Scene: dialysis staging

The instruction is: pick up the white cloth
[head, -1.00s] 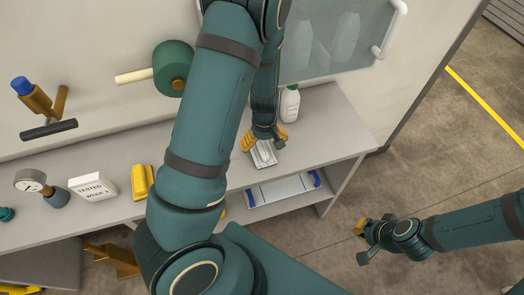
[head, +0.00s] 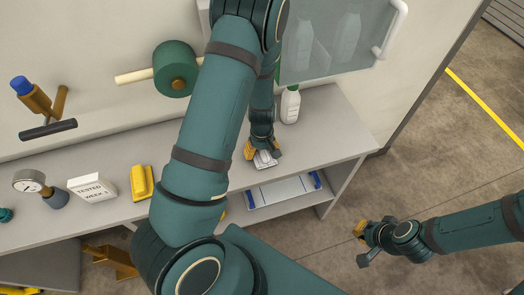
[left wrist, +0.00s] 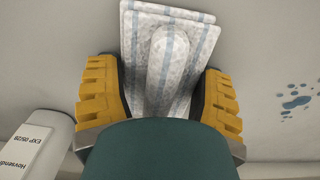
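The white cloth (head: 264,160) lies near the front edge of the grey counter. In the left wrist view the cloth (left wrist: 168,50) is folded, with pale blue stripes and a raised ridge along its middle. My left gripper (head: 263,153) is down at the cloth. Its yellow fingers (left wrist: 160,95) stand on either side of the ridge, with a visible gap to it. Part of the cloth is hidden behind the gripper. My right gripper (head: 361,243) is open and empty, away from the counter, above the floor at the right.
A white bottle (head: 290,104) stands behind the cloth, below a glazed door (head: 335,45). Blue spots (left wrist: 295,98) mark the surface beside the cloth. A white box (head: 92,187), yellow object (head: 142,182) and gauge (head: 32,182) stand left. A blue-ended tray (head: 283,190) sits on the lower shelf.

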